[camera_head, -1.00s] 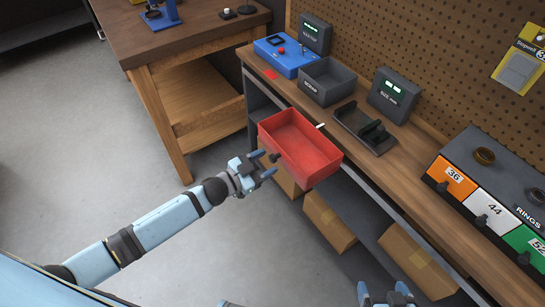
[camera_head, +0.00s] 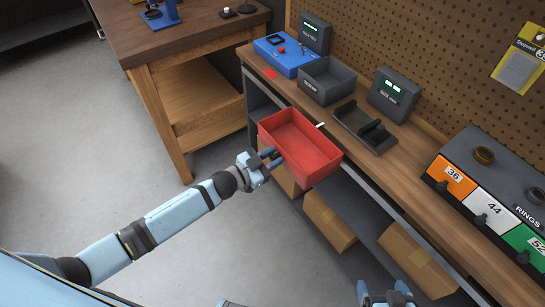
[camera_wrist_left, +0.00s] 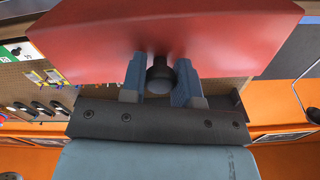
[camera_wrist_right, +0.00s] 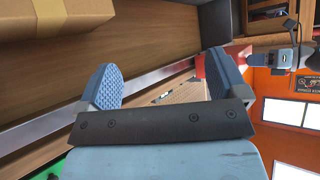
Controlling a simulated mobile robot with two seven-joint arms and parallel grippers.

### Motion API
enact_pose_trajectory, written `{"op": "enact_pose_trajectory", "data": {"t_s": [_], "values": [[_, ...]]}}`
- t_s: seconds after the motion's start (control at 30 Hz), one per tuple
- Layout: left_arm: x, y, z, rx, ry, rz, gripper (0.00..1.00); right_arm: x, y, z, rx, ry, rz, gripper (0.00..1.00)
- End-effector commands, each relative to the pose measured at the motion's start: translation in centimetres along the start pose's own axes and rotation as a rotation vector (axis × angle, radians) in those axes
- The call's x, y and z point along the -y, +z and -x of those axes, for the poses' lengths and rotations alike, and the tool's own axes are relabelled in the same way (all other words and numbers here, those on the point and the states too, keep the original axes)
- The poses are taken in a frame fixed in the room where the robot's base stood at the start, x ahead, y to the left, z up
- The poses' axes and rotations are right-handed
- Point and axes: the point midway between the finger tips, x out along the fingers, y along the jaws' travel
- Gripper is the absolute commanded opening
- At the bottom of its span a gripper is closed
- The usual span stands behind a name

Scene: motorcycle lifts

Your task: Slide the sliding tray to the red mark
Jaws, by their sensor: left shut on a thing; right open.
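The sliding tray is a red open box (camera_head: 300,145) at the front edge of the wooden bench, and it looks empty. A red mark (camera_head: 270,74) lies on the bench edge, further up and left. My left gripper (camera_head: 270,158) is at the tray's near left side. In the left wrist view its fingers (camera_wrist_left: 160,82) are shut on the tray's dark round knob (camera_wrist_left: 160,72), below the red wall (camera_wrist_left: 170,30). My right gripper (camera_head: 387,292) is low in the head view, away from the tray. In the right wrist view its fingers (camera_wrist_right: 162,82) are open and empty.
A white tick (camera_head: 320,125) sits on the bench beside the tray. Behind are a grey bin (camera_head: 326,82), a blue box (camera_head: 285,55) and a black holder (camera_head: 364,127). Cardboard boxes (camera_head: 329,220) stand on the shelf below. The floor at left is clear.

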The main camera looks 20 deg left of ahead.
Motion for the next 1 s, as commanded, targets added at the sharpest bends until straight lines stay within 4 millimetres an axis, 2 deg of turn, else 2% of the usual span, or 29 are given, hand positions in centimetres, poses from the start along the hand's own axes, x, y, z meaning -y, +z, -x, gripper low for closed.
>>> {"op": "enact_pose_trajectory", "data": {"t_s": [0.17, 0.27, 0.37, 0.8, 1.0], "values": [[1.8, 0.4, 0.0, 0.0, -0.002, -0.003, 0.0, -0.1, 0.1, 0.0, 0.001, 0.001, 0.0, 0.92], [3.9, 0.9, 0.0, 0.001, -0.004, -0.005, 0.0, -0.1, 0.1, -0.1, 0.001, 0.001, 0.0, 0.92], [6.6, 1.7, 0.0, 0.002, -0.005, -0.006, 0.0, -0.1, 0.3, -0.2, 0.003, 0.001, -0.001, 0.92], [20.7, 5.8, 0.0, 0.0, -0.006, -0.007, 0.0, 0.0, 2.4, -1.8, 0.017, -0.004, -0.029, 0.92], [25.4, 7.1, 0.0, 0.0, -0.005, -0.004, 0.0, 0.1, 3.3, -2.9, 0.026, -0.008, -0.052, 0.92]]}}
